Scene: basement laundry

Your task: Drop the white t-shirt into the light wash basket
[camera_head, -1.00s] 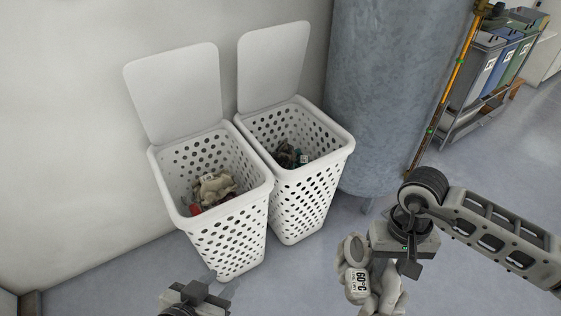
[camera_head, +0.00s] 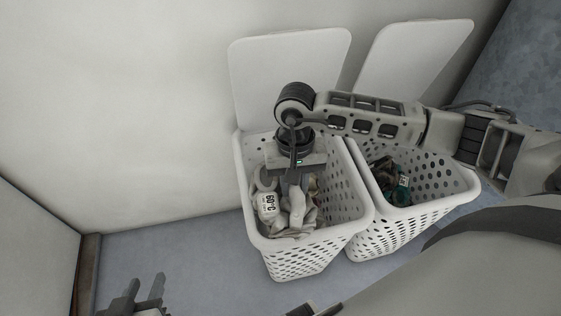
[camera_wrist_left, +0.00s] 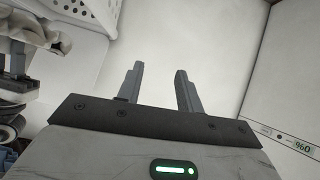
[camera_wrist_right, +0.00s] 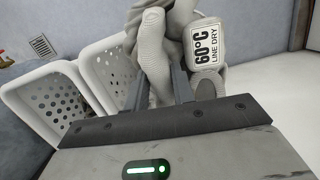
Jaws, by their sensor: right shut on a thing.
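The white t-shirt (camera_head: 296,215) is a crumpled bundle with a "60°C line dry" tag; it also shows in the right wrist view (camera_wrist_right: 152,58). My right gripper (camera_head: 290,185) is shut on it and holds it over the opening of the left basket (camera_head: 357,222), which has light clothes in it. How deep the shirt hangs is hard to tell. The right basket (camera_head: 463,185) holds dark clothes. No label on either basket is readable. My left gripper (camera_head: 145,290) is open and empty at the lower left; its two fingers stand apart in the left wrist view (camera_wrist_left: 160,88).
Both baskets have raised lids, the left lid (camera_head: 290,75) and the right lid (camera_head: 415,60), against the wall. My right arm crosses above the right basket. The floor (camera_head: 190,250) left of the baskets is clear.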

